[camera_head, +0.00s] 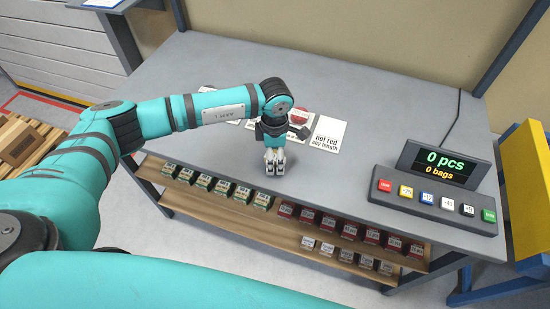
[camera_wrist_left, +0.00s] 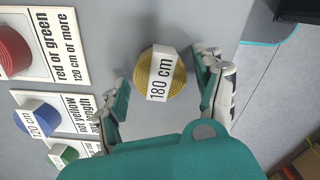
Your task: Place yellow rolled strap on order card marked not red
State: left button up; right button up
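A yellow rolled strap (camera_wrist_left: 178,88) with a white 180 cm label lies on the grey table in the left wrist view. My left gripper (camera_head: 274,170) is low over the table near its front edge. Its fingers are open on either side of the yellow strap, with gaps showing. In the head view the gripper hides the strap. The order card marked not red, any length (camera_head: 327,136) lies to the right of and behind the gripper, its visible part bare. My right gripper is out of view.
Other order cards bear a red strap (camera_wrist_left: 12,52), a blue strap (camera_wrist_left: 38,120) and a green strap (camera_wrist_left: 66,154). A counter console (camera_head: 436,200) stands at the right. Small boxes (camera_head: 262,200) line the shelf below. The back of the table is clear.

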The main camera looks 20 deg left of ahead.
pick_arm(q)
jog(key=c, duration=1.1)
jog(key=shift+o, duration=0.2)
jog(key=shift+r, duration=0.15)
